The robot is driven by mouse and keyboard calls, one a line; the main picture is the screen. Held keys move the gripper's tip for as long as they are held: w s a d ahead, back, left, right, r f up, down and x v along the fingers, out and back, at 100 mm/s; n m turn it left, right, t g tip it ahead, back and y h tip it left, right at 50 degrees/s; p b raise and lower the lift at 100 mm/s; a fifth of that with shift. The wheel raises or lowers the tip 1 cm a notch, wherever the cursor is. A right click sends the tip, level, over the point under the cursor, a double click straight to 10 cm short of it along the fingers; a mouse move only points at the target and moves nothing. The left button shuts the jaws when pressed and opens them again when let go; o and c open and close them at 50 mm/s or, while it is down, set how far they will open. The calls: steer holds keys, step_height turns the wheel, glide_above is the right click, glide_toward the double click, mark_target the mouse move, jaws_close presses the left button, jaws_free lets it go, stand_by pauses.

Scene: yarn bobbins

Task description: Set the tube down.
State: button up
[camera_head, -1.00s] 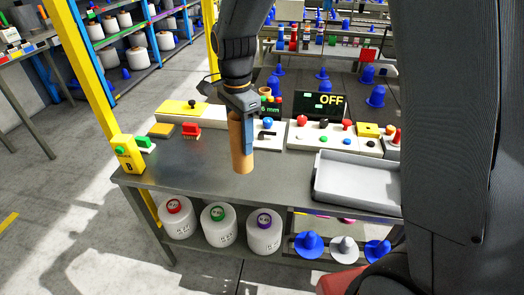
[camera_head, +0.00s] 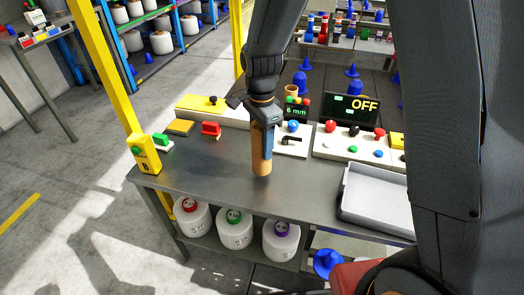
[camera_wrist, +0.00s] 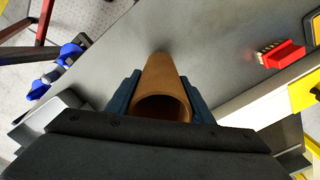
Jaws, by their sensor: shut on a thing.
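My gripper (camera_head: 265,140) is shut on a tan cardboard tube (camera_head: 261,164), with one finger on each side of it. The tube stands roughly upright over the grey table (camera_head: 205,172), near its front left part. Its lower end is very close to the table top; I cannot tell whether it touches. In the wrist view the tube (camera_wrist: 168,78) lies between the dark blue fingers, its open end facing the camera.
A grey tray (camera_head: 377,200) is at the right front. White bobbins (camera_head: 236,229) sit below. Table around the tube is clear.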

mark_target(262, 152)
steer(key=shift+f, duration=1.65)
steer(key=shift+f, duration=0.1)
steer(key=o, duration=1)
steer(key=shift+o, duration=0.2)
